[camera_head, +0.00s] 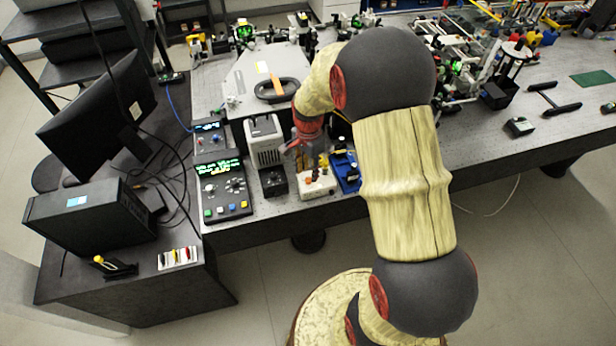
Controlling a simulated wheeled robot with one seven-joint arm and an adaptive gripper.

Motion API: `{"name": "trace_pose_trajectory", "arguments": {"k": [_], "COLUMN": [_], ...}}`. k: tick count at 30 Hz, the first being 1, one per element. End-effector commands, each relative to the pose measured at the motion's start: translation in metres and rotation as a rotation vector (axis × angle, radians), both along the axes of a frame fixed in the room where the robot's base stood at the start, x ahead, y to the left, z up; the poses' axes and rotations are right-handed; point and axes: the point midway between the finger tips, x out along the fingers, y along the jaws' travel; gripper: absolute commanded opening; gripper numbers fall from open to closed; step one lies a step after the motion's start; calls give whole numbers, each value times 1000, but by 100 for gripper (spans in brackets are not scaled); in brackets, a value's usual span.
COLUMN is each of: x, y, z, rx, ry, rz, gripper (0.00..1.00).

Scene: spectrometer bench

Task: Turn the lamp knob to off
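The lamp knob is too small to pick out for certain. A vented light grey housing (263,141) stands near the bench's front edge, with a small black box (273,182) in front of it. A low white box (316,186) with small red and orange knobs sits just to the right. My gripper (297,150) is low over this spot, to the right of the vented housing and behind the white box. Its fingertips are small and blurred against the clutter, so I cannot tell whether they are open or touch anything.
A blue tray (346,170) lies right of the white box. My arm hides part of the bench. A monitor (98,118) and dark case (88,217) are at left.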

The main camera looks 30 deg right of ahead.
Motion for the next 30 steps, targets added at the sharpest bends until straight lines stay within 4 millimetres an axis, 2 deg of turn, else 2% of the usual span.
{"name": "trace_pose_trajectory", "arguments": {"k": [1,7,18,30], "x": [-1,0,0,0], "y": [0,0,0,0], "z": [-9,-30,-35,-35], "rx": [1,0,0,0], "ry": [4,1,-1,0], "rz": [0,1,1,2], "gripper": [34,34,34,12]}}
